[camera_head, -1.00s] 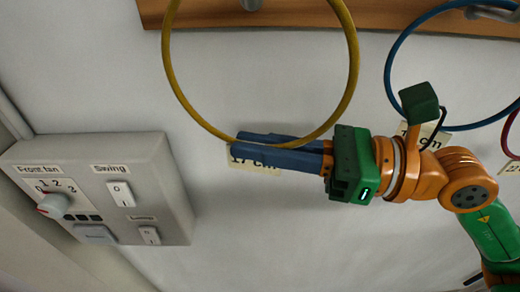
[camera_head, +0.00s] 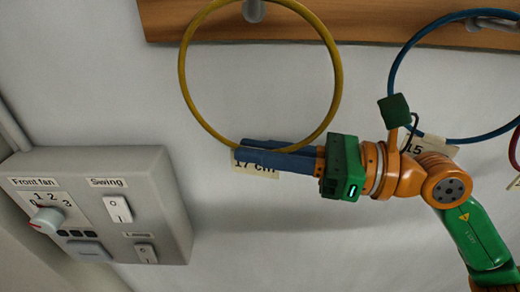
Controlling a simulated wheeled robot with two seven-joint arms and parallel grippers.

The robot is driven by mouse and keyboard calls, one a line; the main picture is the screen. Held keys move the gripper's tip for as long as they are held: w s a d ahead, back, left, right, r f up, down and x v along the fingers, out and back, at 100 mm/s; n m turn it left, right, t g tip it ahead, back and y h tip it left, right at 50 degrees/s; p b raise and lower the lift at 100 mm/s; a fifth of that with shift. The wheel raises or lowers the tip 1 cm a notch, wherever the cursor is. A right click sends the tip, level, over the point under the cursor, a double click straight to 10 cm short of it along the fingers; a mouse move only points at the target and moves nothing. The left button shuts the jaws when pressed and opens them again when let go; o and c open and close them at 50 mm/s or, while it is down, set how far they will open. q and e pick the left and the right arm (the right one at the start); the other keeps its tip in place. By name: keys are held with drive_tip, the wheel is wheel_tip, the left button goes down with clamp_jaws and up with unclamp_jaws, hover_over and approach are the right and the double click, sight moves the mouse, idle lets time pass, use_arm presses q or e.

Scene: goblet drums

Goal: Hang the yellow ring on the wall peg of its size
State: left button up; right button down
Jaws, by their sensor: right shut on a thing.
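The yellow ring (camera_head: 181,70) hangs upright in front of the wall, its top just cut off by the picture's upper edge. My right gripper (camera_head: 243,151) comes in from the right, its blue fingers shut on the ring's bottom. A grey wall peg (camera_head: 253,10) on the wooden board shows inside the ring's outline near its top. I cannot tell whether the ring is around the peg or in front of it. A "17 cm" label (camera_head: 262,170) is partly hidden behind the fingers. My left gripper is not in view.
The wooden board (camera_head: 385,28) runs along the top. To the right, a blue ring (camera_head: 390,75) is at another peg (camera_head: 492,22), above a "15" label (camera_head: 418,142). Part of a red ring (camera_head: 513,150) shows at the right edge. A switch panel (camera_head: 150,205) juts out at lower left.

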drive_tip(key=c, duration=0.9)
unclamp_jaws()
